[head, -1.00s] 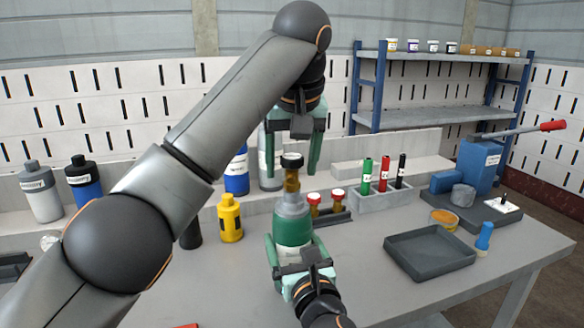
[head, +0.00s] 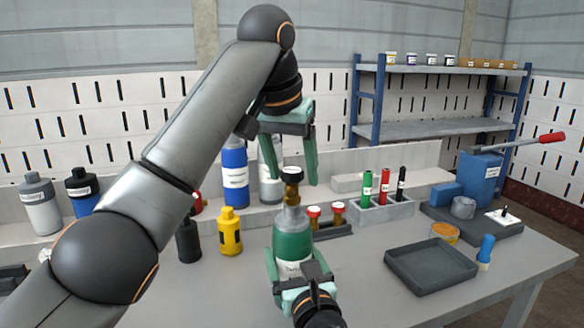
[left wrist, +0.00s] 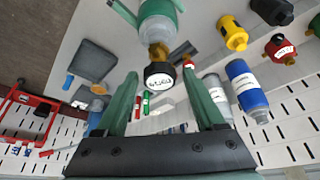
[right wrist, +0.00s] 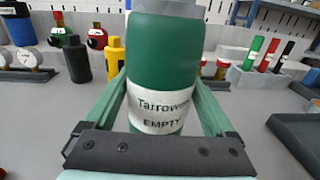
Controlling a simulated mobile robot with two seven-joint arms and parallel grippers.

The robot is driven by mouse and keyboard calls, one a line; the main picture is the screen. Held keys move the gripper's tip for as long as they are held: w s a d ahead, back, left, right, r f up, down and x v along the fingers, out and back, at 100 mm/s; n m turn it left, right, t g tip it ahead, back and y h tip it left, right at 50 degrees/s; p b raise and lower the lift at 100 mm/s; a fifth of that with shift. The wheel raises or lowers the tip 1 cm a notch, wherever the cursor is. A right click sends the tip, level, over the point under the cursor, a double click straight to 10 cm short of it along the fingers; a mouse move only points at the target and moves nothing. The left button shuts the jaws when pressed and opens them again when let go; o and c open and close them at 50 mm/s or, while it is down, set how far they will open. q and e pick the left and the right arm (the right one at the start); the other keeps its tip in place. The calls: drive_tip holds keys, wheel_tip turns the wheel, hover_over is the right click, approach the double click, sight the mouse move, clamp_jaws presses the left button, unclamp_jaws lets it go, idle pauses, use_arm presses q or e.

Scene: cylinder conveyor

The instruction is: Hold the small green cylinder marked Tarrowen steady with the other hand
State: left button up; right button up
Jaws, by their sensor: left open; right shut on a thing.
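The small green cylinder (head: 292,242) stands upright with a grey shoulder and a brass valve (head: 292,190) topped by a dark cap. In the right wrist view its white label (right wrist: 162,112) reads Tarrowen EMPTY. My right gripper (head: 294,262) is shut on the cylinder's body, one finger on each side. My left gripper (head: 290,178) is open and points down above the cylinder, with its fingers spread near the valve cap. In the left wrist view the labelled cap (left wrist: 159,75) shows between the open fingers, apart from both.
A yellow bottle (head: 229,232) and a dark bottle (head: 188,240) stand to the left. Blue (head: 235,172) and grey cylinders stand behind. A holder (head: 383,210) with red, green and black tubes and an empty dark tray (head: 430,265) lie to the right.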

sight(292, 190)
use_arm(q)
drive_tip(key=m+h, duration=0.1)
drive_tip(key=m, duration=0.2)
drive_tip(key=m+g, duration=0.1)
drive_tip(key=m, duration=0.2)
drive_tip(key=shift+h, duration=0.4)
drive_tip(key=shift+f, duration=1.25)
clamp_jaws()
idle(0.4)
drive_tip(key=n+y, duration=0.1)
drive_tip(key=n, duration=0.2)
drive_tip(key=n+t, duration=0.1)
drive_tip(key=n, duration=0.2)
drive_tip(key=shift+y, duration=0.4)
